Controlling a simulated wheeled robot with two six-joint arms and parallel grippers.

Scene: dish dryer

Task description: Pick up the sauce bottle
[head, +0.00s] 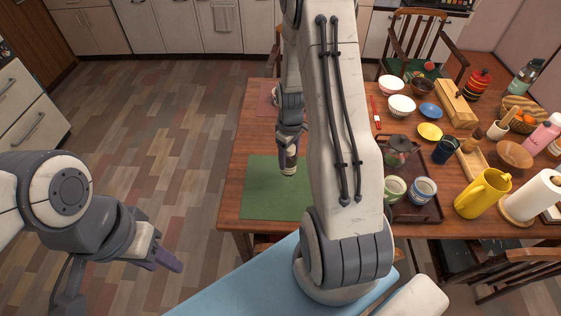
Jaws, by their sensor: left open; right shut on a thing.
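A small bottle with a pale label, which looks like the sauce bottle (288,164), is at the green placemat (260,196) on the wooden table. My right gripper (290,148) reaches down from above and is shut on its upper part. The bottle is upright or nearly so; I cannot tell whether its base touches the mat. My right arm hides part of the table behind it. My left gripper (166,260) is open and empty, out over the floor left of the table.
A dark tray (428,212) with a glass teapot (398,150) and cups stands right of my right arm. Further right are a yellow pitcher (484,194), a paper towel roll (533,196) and several bowls. Chairs stand around the table. The floor at left is clear.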

